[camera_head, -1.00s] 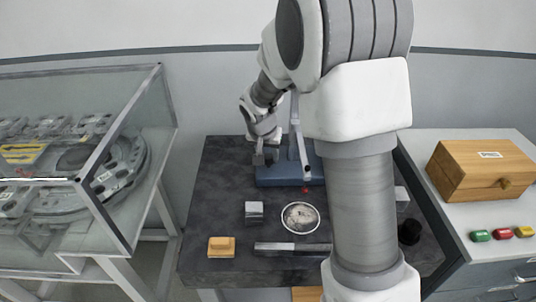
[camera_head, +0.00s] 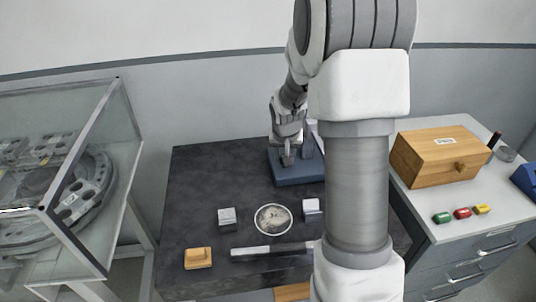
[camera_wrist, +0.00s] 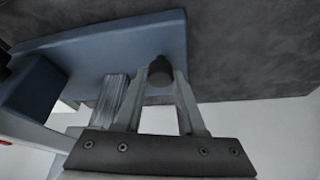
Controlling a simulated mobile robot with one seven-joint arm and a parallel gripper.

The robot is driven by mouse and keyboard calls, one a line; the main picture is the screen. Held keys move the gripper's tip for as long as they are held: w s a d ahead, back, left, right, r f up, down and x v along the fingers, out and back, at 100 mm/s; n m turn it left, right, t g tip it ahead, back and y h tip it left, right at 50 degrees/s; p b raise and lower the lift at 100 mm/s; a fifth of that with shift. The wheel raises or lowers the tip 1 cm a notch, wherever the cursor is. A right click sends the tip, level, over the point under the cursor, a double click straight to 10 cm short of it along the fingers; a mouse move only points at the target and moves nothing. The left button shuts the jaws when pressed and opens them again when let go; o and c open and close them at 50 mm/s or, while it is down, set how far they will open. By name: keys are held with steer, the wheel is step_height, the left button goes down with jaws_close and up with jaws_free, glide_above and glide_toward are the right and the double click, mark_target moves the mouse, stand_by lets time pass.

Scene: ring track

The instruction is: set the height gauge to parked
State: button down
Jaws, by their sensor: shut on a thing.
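The height gauge has a blue base (camera_head: 292,178) at the back of the dark stone table, partly hidden by my arm. Its upright is mostly hidden behind my arm in the head view. In the wrist view the blue base (camera_wrist: 100,50) spans the top, with a darker blue block (camera_wrist: 30,90) at the left. My gripper (camera_head: 287,160) is over the base. In the wrist view my gripper (camera_wrist: 158,72) is shut on a dark round knob (camera_wrist: 160,70), which sits between the fingertips. The gauge's scale cannot be read.
On the dark table (camera_head: 200,180) are a small metal block (camera_head: 227,217), a round dial (camera_head: 272,219), a wooden-coloured block (camera_head: 198,258) and a long metal bar (camera_head: 270,250). A glass-walled case (camera_head: 110,150) stands left. A wooden box (camera_head: 440,155) is on the right cabinet.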

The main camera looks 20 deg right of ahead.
steer(key=shift+s+d, duration=0.1)
steer(key=shift+d, duration=0.25)
steer(key=c, duration=0.5)
jaws_free()
steer(key=shift+d, duration=0.1)
steer(key=shift+a, duration=0.2)
steer(key=shift+r, duration=0.3)
steer(key=p+v, duration=0.1)
steer(key=v, duration=1.5)
steer(key=shift+s+r+p, duration=0.25)
steer(key=shift+r+p, duration=0.1)
steer(key=shift+a, duration=0.15)
